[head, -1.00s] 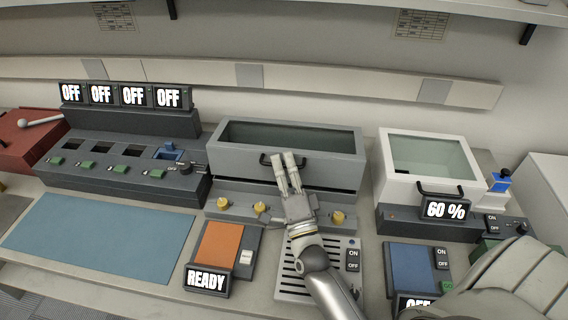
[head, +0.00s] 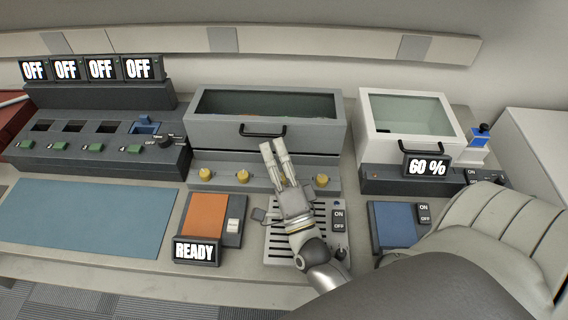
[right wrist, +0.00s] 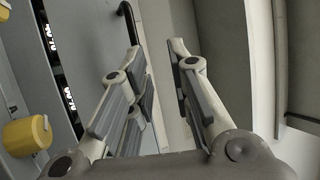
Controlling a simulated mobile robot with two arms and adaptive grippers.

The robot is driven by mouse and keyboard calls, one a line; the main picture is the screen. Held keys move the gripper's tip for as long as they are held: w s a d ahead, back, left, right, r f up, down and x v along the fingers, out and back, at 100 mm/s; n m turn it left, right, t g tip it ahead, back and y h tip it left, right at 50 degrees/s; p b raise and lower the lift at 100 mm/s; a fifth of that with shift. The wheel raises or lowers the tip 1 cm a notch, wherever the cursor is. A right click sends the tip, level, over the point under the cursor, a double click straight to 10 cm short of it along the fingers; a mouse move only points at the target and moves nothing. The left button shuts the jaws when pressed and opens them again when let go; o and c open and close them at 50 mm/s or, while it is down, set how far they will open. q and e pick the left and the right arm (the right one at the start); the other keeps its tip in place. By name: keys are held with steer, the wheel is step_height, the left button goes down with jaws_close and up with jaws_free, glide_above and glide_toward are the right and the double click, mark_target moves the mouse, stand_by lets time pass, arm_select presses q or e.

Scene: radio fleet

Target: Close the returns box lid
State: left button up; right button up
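No label reading returns box shows, so I cannot tell which container it is. A grey box (head: 225,128) with a dark window in its top and a black front handle (head: 263,130) stands in the middle. A red box (head: 12,140) is cut off at the left edge. My right gripper (head: 274,147) is open and empty, its fingertips just below the black handle in the head view. In the right wrist view the fingers (right wrist: 158,55) are apart with nothing between them, and part of a black handle (right wrist: 128,20) shows beyond. My left gripper is not in view.
Yellow knobs (head: 243,176) line the grey box's base. A white glass-topped box (head: 385,146) stands right, with a 60 % display (head: 427,166). A READY display (head: 196,251) and orange pad (head: 205,214) sit in front. A blue mat (head: 85,220) is bare at left.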

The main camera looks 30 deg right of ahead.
steer(key=s+a, duration=0.1)
steer(key=s, duration=0.5)
steer(key=shift+s+a+r, duration=0.15)
steer(key=shift+s+a, duration=0.05)
steer(key=shift+s, duration=0.05)
